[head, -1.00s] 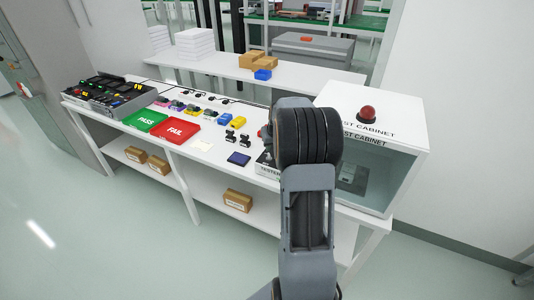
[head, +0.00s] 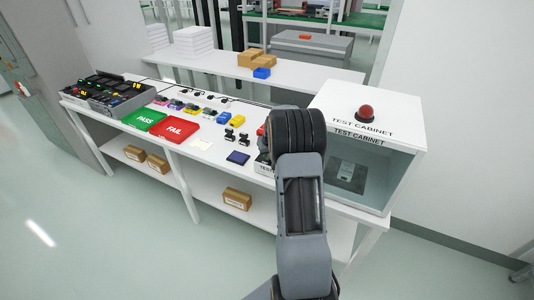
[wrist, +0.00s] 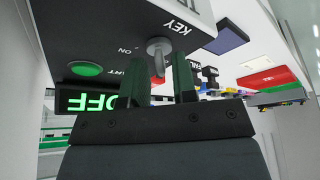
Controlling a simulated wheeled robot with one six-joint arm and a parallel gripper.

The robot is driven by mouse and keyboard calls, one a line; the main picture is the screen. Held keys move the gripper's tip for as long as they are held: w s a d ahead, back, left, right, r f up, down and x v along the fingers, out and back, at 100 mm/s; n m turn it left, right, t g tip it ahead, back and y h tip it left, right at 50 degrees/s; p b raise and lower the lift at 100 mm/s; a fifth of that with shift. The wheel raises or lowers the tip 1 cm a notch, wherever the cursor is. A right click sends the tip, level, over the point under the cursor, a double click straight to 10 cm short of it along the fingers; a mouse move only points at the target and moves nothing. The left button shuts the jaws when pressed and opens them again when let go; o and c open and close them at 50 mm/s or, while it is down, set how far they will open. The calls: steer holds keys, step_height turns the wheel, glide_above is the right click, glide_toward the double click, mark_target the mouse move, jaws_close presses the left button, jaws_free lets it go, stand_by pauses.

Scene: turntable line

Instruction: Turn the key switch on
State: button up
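In the wrist view the key switch (wrist: 159,46) is a round grey lock with a key in it, on the dark tester panel (wrist: 105,30) beside the words KEY and ON. My gripper (wrist: 160,76) has its two dark fingers apart, one on each side of the key's grip. A gap shows beside the key, so the fingers do not appear closed on it. The green display (wrist: 88,101) reads OFF. In the head view my arm hides the gripper, the key and most of the tester (head: 264,167).
A green button (wrist: 86,69) is left of the key. The glass-fronted test cabinet (head: 376,120) with a red dome stands close on the right. The red FAIL tray (head: 176,129), green PASS tray (head: 144,118) and small parts lie to the left on the bench.

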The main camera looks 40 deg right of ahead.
jaws_close()
steer(key=shift+a, duration=0.1)
